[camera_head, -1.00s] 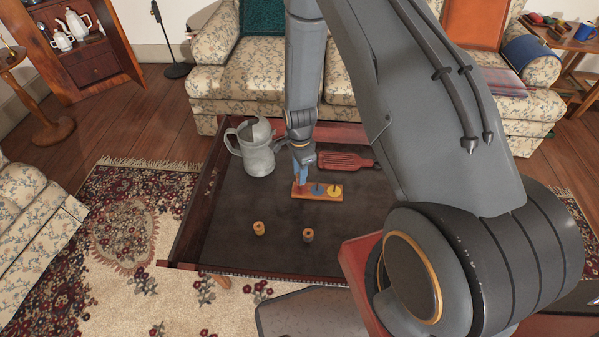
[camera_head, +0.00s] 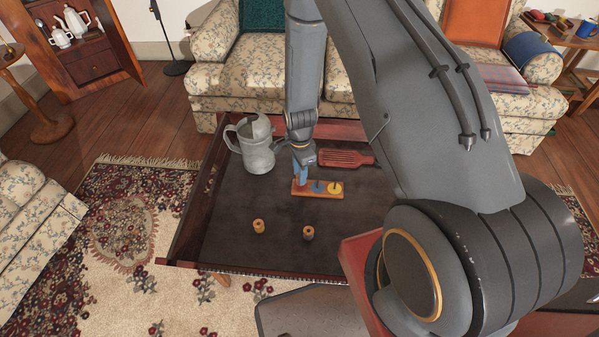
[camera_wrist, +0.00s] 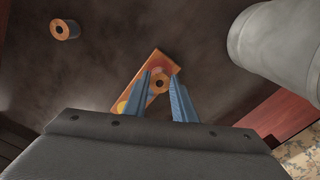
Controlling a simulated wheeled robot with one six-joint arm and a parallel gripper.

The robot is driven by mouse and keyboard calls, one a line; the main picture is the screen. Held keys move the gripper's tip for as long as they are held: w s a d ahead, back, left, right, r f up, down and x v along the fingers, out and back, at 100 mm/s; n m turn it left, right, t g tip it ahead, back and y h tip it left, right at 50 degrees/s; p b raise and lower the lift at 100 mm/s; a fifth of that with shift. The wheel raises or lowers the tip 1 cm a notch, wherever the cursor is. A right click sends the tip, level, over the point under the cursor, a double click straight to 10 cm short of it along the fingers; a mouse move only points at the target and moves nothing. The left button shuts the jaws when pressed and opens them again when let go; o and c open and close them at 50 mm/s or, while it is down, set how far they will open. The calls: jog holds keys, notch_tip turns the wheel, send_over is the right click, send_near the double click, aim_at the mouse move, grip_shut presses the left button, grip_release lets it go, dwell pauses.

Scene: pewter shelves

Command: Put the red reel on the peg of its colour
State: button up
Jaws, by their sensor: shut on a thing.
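The wooden peg board (camera_head: 328,196) lies on the dark tray table with a red, a blue (camera_head: 318,187) and a yellow (camera_head: 336,188) spot in a row. My gripper (camera_head: 302,179) points down over the board's left, red end.
A grey metal jug (camera_head: 257,155) stands left of the board. A red slotted thing (camera_head: 345,159) lies behind it. The tray has raised wooden sides (camera_head: 196,205).

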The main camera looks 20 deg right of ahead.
jog(key=shift+f, duration=0.45)
jog(key=o, duration=1.1)
notch_tip(320, 180, up, 8)
jog(key=shift+f, duration=0.1)
dwell(0.4)
